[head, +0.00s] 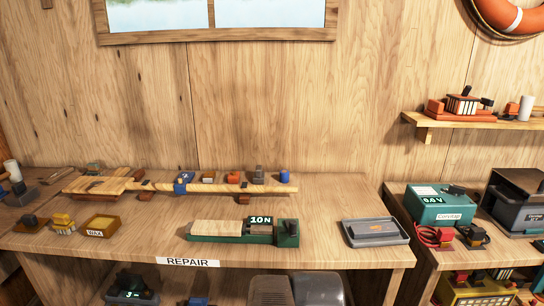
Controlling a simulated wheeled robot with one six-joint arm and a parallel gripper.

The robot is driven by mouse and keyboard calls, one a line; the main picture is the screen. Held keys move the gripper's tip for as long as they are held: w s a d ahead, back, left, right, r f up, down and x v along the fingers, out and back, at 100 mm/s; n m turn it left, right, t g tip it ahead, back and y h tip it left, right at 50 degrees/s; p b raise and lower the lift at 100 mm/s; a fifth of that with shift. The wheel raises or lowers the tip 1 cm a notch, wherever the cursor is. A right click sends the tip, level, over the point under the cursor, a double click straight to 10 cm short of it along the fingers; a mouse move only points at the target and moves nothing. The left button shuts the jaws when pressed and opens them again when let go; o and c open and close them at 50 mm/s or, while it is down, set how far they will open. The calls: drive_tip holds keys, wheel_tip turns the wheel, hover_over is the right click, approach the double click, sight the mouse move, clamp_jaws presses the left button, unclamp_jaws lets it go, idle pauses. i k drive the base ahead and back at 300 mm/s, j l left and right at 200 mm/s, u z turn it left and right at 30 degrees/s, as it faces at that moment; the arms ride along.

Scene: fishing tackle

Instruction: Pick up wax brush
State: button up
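A small yellow-topped block with pale, bristle-like sides (63,223) sits at the left of the repair bench. It looks like the wax brush, but it is too small to be sure. Just right of it is a shallow brown tray (86,233) with yellow filling and a label I cannot read clearly. A dark block with a brown top (30,223) sits just left of it. My gripper is not in view, and nothing is seen holding the brush.
The repair bench (330,263) also carries a long wooden piece (125,185), a green device reading 10 N (287,233) and a grey tray (375,231). A teal box (440,206) stands on the right bench. Bare wood lies between the brown tray and the green device.

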sight(63, 226)
drive_tip(key=u, duration=1.7)
